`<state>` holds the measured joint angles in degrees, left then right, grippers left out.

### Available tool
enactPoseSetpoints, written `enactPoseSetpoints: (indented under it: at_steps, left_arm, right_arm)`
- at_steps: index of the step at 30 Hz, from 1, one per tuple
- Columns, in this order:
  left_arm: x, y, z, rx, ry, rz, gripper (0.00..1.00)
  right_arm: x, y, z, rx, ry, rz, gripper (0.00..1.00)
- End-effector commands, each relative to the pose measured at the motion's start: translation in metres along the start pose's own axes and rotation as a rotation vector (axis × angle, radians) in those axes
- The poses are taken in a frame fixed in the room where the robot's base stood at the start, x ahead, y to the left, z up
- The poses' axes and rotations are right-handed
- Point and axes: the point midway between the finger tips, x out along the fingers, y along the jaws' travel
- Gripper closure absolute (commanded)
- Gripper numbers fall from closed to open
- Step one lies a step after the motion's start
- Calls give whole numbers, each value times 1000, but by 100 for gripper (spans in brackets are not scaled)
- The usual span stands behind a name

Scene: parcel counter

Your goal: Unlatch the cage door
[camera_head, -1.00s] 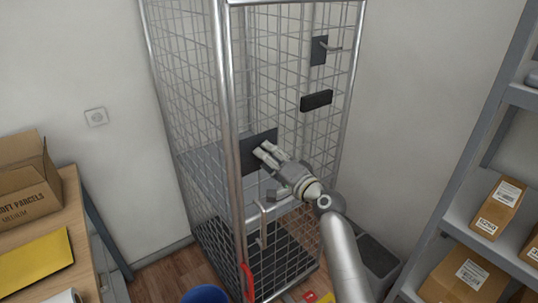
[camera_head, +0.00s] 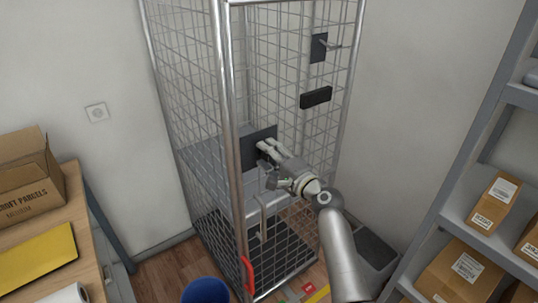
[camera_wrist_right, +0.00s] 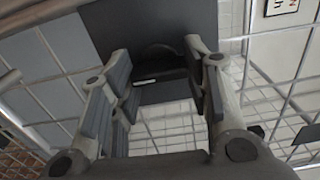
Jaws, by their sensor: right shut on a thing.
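The wire-mesh cage (camera_head: 233,120) stands in the corner with its door side toward me. A dark square latch plate (camera_head: 248,154) is fixed on the mesh at mid height. My right gripper (camera_head: 263,148) reaches in from the lower right, with its fingertips at this plate. In the right wrist view, its two fingers (camera_wrist_right: 163,88) are closed on a dark latch knob (camera_wrist_right: 160,62) in front of the plate (camera_wrist_right: 130,25). The fingers partly cover the knob. The door looks closed. My left gripper is not in view.
A second plate with a lever (camera_head: 319,48) and a black block (camera_head: 316,97) sit higher on the cage. A metal bar (camera_head: 263,220) and red handle (camera_head: 247,275) are lower. A blue bin (camera_head: 205,291) stands in front; a table (camera_head: 88,235) and shelf rack (camera_head: 470,215) flank it.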

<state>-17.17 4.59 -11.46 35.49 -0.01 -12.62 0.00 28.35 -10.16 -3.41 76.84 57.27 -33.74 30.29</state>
Motion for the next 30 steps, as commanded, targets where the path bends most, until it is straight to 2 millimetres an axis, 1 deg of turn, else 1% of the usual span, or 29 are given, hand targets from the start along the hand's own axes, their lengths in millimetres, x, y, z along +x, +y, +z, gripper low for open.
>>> enactPoseSetpoints:
  at_steps: [6,7,11,12,23,26,30]
  left_arm:
    - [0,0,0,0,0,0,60]
    - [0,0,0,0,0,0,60]
    - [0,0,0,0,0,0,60]
    - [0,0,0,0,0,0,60]
    - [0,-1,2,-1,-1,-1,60]
    - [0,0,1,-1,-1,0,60]
    - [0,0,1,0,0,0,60]
  right_arm:
    - [0,1,0,4,1,1,80]
    - [0,1,0,4,1,1,52]
    - [0,1,0,3,0,1,36]
    - [0,1,0,3,0,1,34]
    - [-2,1,0,1,0,0,34]
    - [-9,0,0,1,0,0,34]
    - [-27,1,0,0,2,1,34]
